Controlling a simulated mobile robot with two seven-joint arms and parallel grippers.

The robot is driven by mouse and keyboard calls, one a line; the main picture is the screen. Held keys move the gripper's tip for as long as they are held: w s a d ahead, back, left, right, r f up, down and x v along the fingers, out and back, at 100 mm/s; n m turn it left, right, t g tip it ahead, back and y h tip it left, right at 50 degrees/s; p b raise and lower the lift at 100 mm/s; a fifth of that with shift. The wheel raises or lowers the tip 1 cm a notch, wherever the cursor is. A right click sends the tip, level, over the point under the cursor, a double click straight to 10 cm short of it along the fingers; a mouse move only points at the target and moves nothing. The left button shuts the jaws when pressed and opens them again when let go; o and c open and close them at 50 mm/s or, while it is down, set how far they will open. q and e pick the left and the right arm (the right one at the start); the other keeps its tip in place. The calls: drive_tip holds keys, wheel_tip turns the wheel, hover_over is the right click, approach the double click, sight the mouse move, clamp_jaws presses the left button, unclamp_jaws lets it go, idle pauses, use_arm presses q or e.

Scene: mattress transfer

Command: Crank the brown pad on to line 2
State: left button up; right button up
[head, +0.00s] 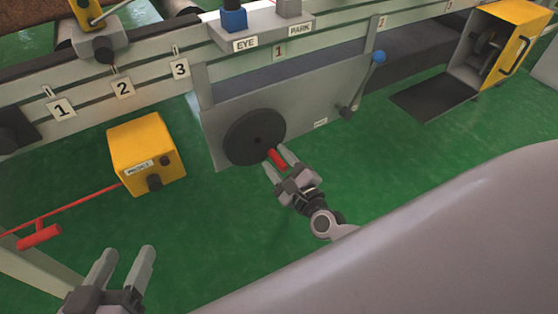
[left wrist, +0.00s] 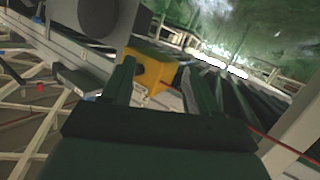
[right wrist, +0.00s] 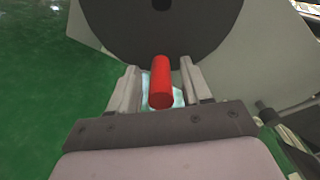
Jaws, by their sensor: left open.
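A dark crank wheel (head: 255,136) with a red handle (head: 277,159) is mounted on a grey panel. My right gripper (head: 281,162) is at the handle, with one finger on each side. In the right wrist view the red handle (right wrist: 160,84) stands between the open fingers (right wrist: 160,88), with gaps beside it. My left gripper (head: 125,262) is open and empty above the green floor at lower left. The line 2 plate (head: 122,88) is on the rail between plates 1 (head: 61,108) and 3 (head: 180,69). A brown surface (head: 28,12), possibly the pad, is cut off at top left.
A yellow box (head: 146,150) stands left of the wheel, with a red cord and red grip (head: 39,237) further left. An open yellow cabinet (head: 505,42) is at far right. Green floor lies clear between.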

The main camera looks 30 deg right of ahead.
drive_tip(key=shift+s, duration=0.5)
drive_tip(key=s, duration=0.3)
drive_tip(key=s+p, duration=0.1)
drive_tip(key=shift+s+d, duration=0.25)
drive_tip(key=shift+s, duration=0.45)
use_arm(q)
drive_tip(key=shift+w+d+r, duration=0.1)
drive_tip(key=shift+w+d, duration=0.1)
drive_tip(key=shift+d, duration=0.2)
use_arm(e)
drive_tip(key=shift+s, duration=0.35)
use_arm(q)
drive_tip(key=shift+s+f+g, duration=0.15)
drive_tip(key=shift+f+g, duration=0.05)
drive_tip(key=shift+g, duration=0.1)
